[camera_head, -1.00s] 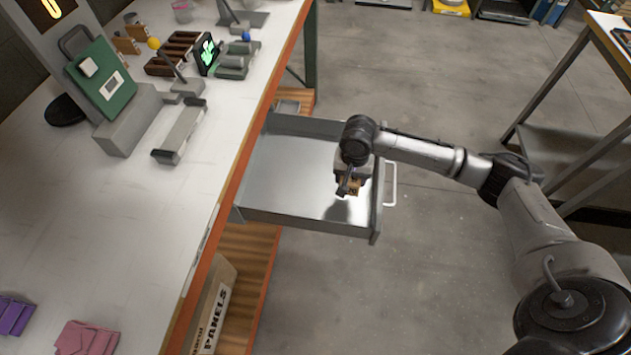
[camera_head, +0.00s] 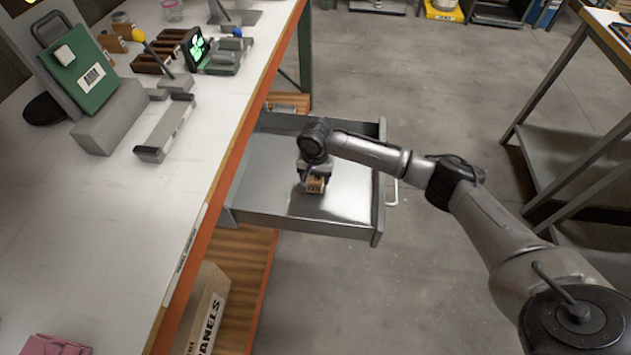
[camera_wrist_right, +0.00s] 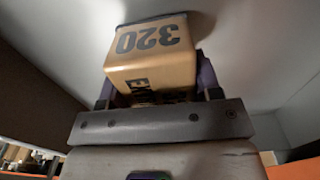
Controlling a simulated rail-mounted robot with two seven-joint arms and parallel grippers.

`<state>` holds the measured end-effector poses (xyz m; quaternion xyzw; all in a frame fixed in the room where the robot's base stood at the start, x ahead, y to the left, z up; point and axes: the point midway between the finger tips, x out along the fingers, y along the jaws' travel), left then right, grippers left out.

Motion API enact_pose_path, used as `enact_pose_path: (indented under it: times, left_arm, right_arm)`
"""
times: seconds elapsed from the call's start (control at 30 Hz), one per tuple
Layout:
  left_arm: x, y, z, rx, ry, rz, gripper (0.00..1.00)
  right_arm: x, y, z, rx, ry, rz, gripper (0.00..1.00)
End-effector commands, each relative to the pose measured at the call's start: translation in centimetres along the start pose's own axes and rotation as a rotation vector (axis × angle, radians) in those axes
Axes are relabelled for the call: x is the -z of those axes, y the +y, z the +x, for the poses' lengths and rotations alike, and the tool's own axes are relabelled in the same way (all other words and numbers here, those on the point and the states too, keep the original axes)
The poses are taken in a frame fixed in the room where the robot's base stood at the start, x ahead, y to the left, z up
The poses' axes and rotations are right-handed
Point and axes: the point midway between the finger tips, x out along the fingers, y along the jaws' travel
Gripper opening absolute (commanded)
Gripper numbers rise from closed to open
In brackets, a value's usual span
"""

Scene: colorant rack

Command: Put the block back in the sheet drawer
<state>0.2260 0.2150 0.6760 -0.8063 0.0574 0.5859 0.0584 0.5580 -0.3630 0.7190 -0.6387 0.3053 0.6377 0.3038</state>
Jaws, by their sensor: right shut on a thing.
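The block (camera_head: 316,185) is small and tan with a dark edge. In the right wrist view the block (camera_wrist_right: 152,55) shows the print "320" and sits between the fingers. My right gripper (camera_head: 313,182) is shut on it, inside the outline of the open sheet drawer (camera_head: 345,212). The drawer is a grey metal tray pulled out from under the bench, with a bright bare floor. I cannot tell whether the block touches the drawer floor. My left gripper is not in view.
The white bench top (camera_head: 120,230) with its orange edge lies left of the drawer. A green device (camera_head: 95,75) and a grey holder (camera_head: 165,128) stand on it. A panels box (camera_head: 208,310) sits on the shelf below. A metal table (camera_head: 570,150) stands at right.

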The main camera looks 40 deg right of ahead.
Motion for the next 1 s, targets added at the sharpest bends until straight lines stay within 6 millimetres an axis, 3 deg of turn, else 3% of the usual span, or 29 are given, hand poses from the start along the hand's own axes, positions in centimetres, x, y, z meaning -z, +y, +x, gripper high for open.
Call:
enact_pose_path:
  times: [0.1,0.53,0.57,0.7,0.8,1.0]
  left_arm:
    - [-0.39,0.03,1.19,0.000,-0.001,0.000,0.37]
    - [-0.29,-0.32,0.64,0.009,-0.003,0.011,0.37]
    - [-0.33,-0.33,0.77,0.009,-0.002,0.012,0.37]
    - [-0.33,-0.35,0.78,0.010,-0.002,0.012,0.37]
    - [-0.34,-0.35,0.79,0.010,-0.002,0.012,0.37]
    - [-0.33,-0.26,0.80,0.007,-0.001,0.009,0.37]
  right_arm:
    - [0.01,0.03,1.81,-0.001,0.000,0.000,0.39]
    - [-0.02,0.04,1.97,0.000,0.000,0.001,0.39]
    - [0.00,0.04,2.04,0.000,0.000,0.000,0.61]
    - [0.00,0.03,2.04,0.000,0.000,0.000,0.74]
    - [0.00,0.04,2.05,0.000,0.000,0.000,0.84]
    - [0.00,0.04,2.04,0.000,0.000,0.000,0.84]
